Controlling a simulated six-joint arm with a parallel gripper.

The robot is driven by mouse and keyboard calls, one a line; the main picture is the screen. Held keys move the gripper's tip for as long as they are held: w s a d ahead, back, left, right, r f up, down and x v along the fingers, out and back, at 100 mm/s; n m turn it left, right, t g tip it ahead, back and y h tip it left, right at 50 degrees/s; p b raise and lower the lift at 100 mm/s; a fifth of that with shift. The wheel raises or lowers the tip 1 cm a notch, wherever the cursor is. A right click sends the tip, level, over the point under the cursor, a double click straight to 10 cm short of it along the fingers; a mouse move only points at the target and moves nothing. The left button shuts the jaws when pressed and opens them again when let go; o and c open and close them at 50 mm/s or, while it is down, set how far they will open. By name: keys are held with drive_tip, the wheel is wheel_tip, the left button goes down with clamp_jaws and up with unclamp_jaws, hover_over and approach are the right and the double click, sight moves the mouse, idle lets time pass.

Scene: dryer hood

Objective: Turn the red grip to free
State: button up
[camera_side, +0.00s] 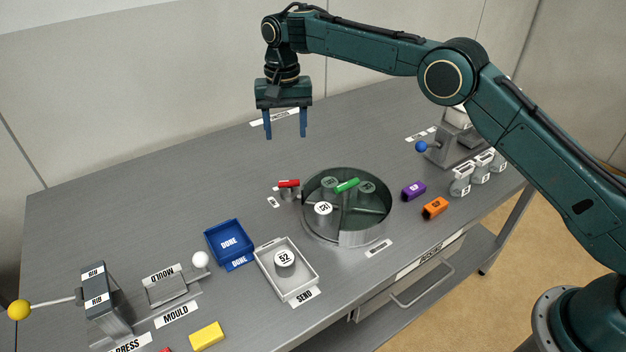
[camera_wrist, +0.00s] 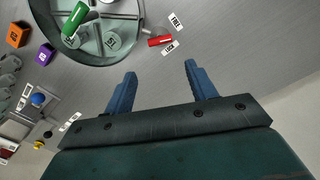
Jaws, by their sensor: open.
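The red grip (camera_side: 289,183) sits on a small grey post just outside the left rim of the round divided drum (camera_side: 364,238). In the wrist view the red grip (camera_wrist: 160,41) lies close beside the LOCK label (camera_wrist: 169,47). The FREE label (camera_wrist: 175,20) is a little farther off. My gripper (camera_side: 286,137) is open and empty, fingers down, well above the table. In the wrist view my gripper (camera_wrist: 160,69) has its two blue fingers apart, with the red grip beyond the tips. Nothing touches the grip.
A green bar (camera_side: 347,185) lies across the drum, near the red grip. Purple (camera_side: 413,191) and orange (camera_side: 435,208) blocks stand right of it. A blue DONE tray (camera_side: 230,240) and white SEND tray (camera_side: 288,272) are in front-left. Table left of the grip is clear.

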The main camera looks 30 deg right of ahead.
sight(289, 181)
drive_tip(key=shift+f, duration=0.2)
wheel_tip(289, 181, down, 14)
drive_tip(key=shift+r, duration=0.25)
idle(0.5)
drive_tip(key=c, duration=0.7)
drive_tip(key=shift+n, duration=2.8)
